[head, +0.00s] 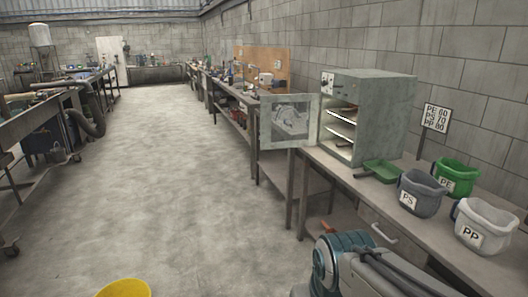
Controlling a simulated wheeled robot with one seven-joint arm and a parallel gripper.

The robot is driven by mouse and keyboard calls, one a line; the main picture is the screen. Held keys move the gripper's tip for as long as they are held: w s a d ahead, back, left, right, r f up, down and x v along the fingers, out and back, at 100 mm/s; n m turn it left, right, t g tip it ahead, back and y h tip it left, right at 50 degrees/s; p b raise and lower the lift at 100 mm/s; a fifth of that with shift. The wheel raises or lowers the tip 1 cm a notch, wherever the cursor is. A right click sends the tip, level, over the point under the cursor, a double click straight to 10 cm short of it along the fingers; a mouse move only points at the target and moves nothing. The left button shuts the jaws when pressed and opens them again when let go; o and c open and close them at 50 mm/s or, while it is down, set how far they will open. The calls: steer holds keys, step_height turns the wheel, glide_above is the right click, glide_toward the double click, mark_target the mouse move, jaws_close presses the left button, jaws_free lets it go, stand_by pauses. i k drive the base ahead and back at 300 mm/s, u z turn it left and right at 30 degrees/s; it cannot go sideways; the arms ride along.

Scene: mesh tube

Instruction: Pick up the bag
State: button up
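I cannot make out a bag for certain in the head view. Three labelled buckets stand on the right workbench: a dark grey one marked PS (419,195), a green one marked PE (456,177) and a white one marked PP (484,226). What lies inside them is too small to tell. Part of my arm shows at the bottom right, in front of the bench. My gripper is outside the picture.
A grey oven (385,118) with its door (289,122) swung open stands on the workbench (340,179). A green tray (383,171) lies beside it. A yellow round object (123,289) is at the bottom edge. The concrete floor (150,180) between the benches is clear.

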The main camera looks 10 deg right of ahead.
mark_target(460, 179)
steer(key=u, duration=0.1)
steer(key=i, duration=1.6)
steer(key=z, duration=0.7)
steer(key=i, duration=1.15)
steer(key=z, duration=1.55)
steer(key=i, duration=0.65)
steer(key=z, duration=0.4)
